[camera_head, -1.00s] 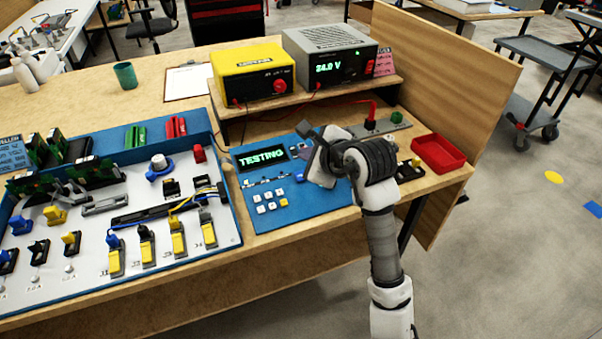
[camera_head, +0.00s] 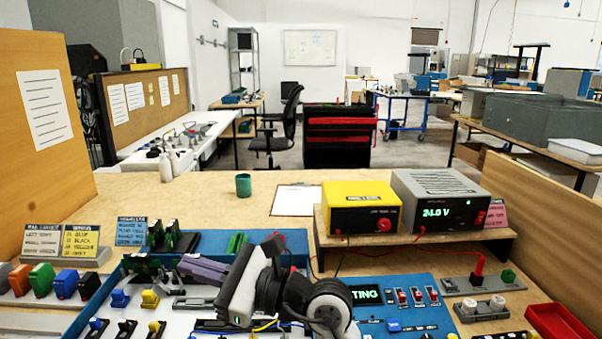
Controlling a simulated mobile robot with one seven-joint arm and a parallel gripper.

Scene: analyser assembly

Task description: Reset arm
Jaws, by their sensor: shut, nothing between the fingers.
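My gripper (camera_head: 271,246) is in the lower middle of the head view, on my folded white and dark arm. It is shut and empty. It appears above the right part of the blue-framed board (camera_head: 283,236), clear of its parts as far as I can tell. My arm hides part of that board and the left part of the blue test panel (camera_head: 415,290).
A yellow supply (camera_head: 352,200) and a grey supply (camera_head: 436,195) reading 24.0 V stand on a wooden shelf (camera_head: 330,240). A red tray (camera_head: 560,325) is at lower right. Wooden side panels (camera_head: 30,180) rise at both ends.

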